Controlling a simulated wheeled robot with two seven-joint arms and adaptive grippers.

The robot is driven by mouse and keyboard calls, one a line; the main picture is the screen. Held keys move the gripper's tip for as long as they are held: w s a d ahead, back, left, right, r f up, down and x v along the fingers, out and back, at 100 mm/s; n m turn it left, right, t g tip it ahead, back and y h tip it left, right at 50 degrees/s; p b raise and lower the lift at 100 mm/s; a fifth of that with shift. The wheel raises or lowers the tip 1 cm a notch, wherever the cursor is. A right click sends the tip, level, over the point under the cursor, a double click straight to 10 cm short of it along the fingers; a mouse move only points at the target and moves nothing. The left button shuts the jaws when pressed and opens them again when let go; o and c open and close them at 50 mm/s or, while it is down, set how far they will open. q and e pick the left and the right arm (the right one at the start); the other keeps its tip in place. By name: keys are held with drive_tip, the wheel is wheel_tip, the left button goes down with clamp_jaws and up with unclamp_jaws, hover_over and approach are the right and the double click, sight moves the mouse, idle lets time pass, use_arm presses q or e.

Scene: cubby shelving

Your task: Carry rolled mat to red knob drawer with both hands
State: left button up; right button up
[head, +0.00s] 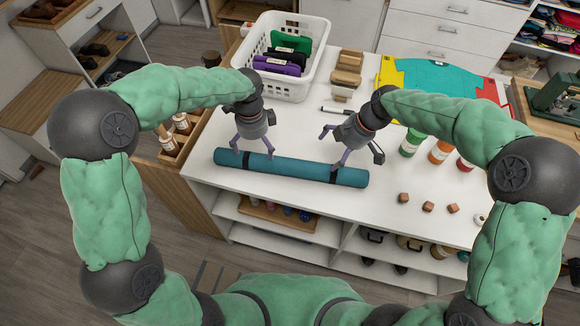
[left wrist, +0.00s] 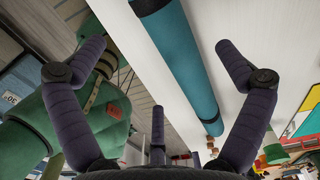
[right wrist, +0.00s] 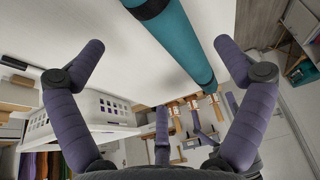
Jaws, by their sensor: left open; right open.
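The teal rolled mat (head: 285,168) with two dark bands lies on the white counter near its front edge. My left gripper (head: 252,150) is open above the mat's left part. My right gripper (head: 346,156) is open above its right part. The mat also shows in the left wrist view (left wrist: 183,55) and the right wrist view (right wrist: 182,40), beyond the spread fingers of each gripper. Neither gripper holds it. I cannot tell whether any fingertip touches it. I cannot make out a red knob drawer; white drawers (head: 445,30) stand at the back.
A white basket (head: 285,57) with folded items stands at the counter's back left. Colored bottles (head: 411,143) and small wooden blocks (head: 428,206) sit at the right. A teal, yellow and red cloth (head: 440,78) lies at the back. Open shelves (head: 330,232) are below the counter.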

sight(258, 161)
use_arm(q)
wheel_tip(258, 161, down, 11)
drive_tip(key=shift+r, duration=0.1)
use_arm(e)
drive_tip(key=x, duration=1.1)
drive_tip(key=shift+s, duration=0.1)
use_arm(q)
drive_tip(key=c, duration=1.7)
use_arm(e)
drive_tip(key=shift+d+r, duration=0.1)
drive_tip(key=c, duration=1.7)
